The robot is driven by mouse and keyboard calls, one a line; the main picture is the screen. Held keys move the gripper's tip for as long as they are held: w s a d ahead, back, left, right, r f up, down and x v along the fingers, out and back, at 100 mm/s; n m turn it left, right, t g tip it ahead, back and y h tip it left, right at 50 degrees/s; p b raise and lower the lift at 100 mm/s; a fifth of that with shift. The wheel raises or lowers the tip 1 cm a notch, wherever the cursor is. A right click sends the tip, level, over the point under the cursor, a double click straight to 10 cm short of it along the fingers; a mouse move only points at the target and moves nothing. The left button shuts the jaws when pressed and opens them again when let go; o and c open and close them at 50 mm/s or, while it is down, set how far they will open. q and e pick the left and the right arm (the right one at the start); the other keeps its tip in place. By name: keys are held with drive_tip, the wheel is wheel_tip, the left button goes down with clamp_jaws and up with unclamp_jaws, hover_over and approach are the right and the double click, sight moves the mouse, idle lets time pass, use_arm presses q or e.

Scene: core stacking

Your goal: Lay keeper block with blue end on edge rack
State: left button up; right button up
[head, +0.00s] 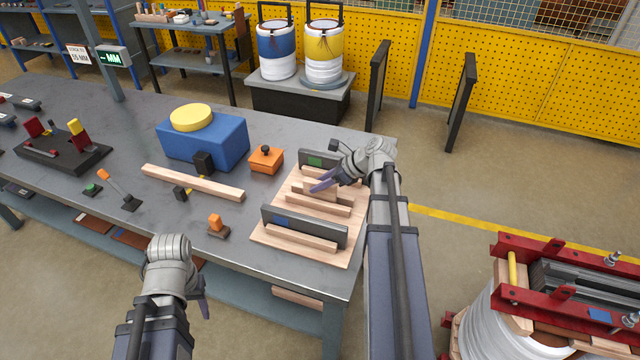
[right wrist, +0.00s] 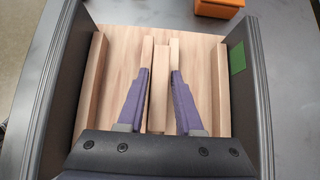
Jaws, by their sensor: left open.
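The edge rack (head: 262,234) is a pale wooden board with raised slats at the table's right end. A dark grey bar with a blue patch (head: 325,233) stands on edge along its near side. Another dark grey bar, with a green patch (head: 304,156), stands along the far side; it also shows at right in the right wrist view (right wrist: 251,100). My right gripper (head: 318,184) is over the rack's middle. Its purple fingers flank a short wooden piece (right wrist: 160,88); whether they press it is unclear. My left gripper (head: 203,293) is open, off the table's front edge.
A blue box with a yellow disc (head: 205,140), an orange block (head: 266,160), a long wooden strip (head: 193,183) and small stands (head: 218,228) are left of the rack. A red-clamped core (head: 560,290) stands at lower right.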

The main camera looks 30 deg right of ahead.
drive_tip(key=shift+o, duration=1.3)
drive_tip(key=shift+r, duration=0.1)
drive_tip(key=shift+r+p, duration=0.3)
drive_tip(key=shift+p, duration=0.1)
drive_tip(key=p+v, duration=0.8)
drive_tip(key=v, duration=0.3)
drive_tip(key=shift+s+d+r, duration=0.15)
drive_tip(key=shift+s+r, duration=0.05)
drive_tip(key=shift+s, duration=0.1)
